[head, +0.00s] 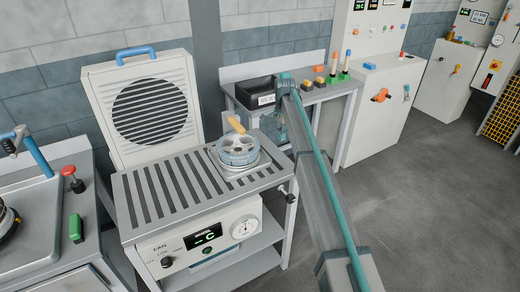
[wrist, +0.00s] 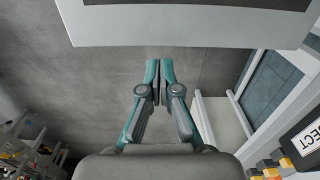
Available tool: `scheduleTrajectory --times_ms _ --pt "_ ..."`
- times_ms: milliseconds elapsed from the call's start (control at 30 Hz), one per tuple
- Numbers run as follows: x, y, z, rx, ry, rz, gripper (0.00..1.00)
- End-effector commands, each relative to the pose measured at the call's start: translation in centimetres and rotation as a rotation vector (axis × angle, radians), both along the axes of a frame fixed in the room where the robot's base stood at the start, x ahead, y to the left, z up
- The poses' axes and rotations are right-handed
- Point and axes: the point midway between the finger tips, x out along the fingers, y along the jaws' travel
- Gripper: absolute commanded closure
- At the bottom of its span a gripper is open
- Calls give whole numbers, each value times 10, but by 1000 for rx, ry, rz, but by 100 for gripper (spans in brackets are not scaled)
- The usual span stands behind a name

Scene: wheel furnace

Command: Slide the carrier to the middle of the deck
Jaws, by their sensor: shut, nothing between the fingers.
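The slatted deck (head: 165,196) tops a grey cart with a fan panel below. The carrier (head: 227,172), a square metal plate, sits at the deck's right end. A round spoked wheel (head: 238,150) rests on it, with a tan handle (head: 236,124) sticking up. My gripper (head: 281,133) is just right of the wheel in the head view, apart from the carrier as far as I can see. In the wrist view my gripper (wrist: 157,66) is shut and empty, its teal fingertips together. The carrier cannot be made out in the wrist view.
A tall fan grille (head: 150,110) stands behind the deck's left part. The deck's middle and left are clear. A table with a black bin (head: 256,92) and coloured blocks stands behind my arm. A knob (head: 282,189) juts from the cart's right front corner.

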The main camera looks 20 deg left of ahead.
Motion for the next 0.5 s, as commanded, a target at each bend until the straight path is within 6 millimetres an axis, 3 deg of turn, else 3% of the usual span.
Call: scheduleTrajectory --times_ms 33,200,367,500 --pt "9 20 15 1 -2 -14 100" --pt "10 41 31 0 0 -44 100" --pt "8 40 20 -1 1 -46 100" --pt "8 40 -1 -1 2 -46 100"
